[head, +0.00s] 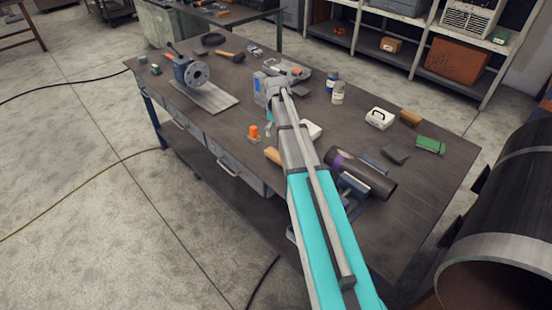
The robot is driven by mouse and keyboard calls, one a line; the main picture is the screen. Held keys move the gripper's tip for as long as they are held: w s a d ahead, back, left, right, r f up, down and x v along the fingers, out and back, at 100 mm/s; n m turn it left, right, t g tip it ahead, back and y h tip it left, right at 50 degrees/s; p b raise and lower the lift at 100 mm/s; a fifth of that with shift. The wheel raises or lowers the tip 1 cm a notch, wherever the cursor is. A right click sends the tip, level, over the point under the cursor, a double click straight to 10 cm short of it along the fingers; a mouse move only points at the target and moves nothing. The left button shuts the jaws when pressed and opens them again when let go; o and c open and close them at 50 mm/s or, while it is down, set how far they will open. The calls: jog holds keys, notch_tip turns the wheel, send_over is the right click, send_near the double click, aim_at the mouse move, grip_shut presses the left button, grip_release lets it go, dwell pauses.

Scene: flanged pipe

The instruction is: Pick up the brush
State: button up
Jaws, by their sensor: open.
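I cannot tell for sure which thing is the brush. A tan wooden piece (272,155) lies on the workbench (330,130) just left of my arm, which partly hides it. A brown block (410,118) lies at the right of the bench, and a wooden-handled tool (230,56) lies near the back. My gripper (268,130) points down over the middle of the bench, open and with nothing seen in it. It is close to an orange-topped item (253,132) and above the tan piece in the picture. Its fingertips are small here.
A flange in a blue stand (192,72) is at the back left. A dark pipe (360,172) on supports lies right of my arm. Jars (337,93), a white case (380,118), a grey pad (395,154) and a green box (430,145) stand right.

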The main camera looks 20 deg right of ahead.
aim_at(277, 154)
jog(key=shift+f+b, duration=4.2)
jog(key=shift+f, duration=0.1)
jog(key=shift+s+f, duration=0.1)
jog(key=f+b, duration=0.3)
jog(key=shift+s, duration=0.35)
jog(key=shift+f+b, duration=1)
jog(key=shift+b, duration=0.1)
jog(key=c, duration=1.3)
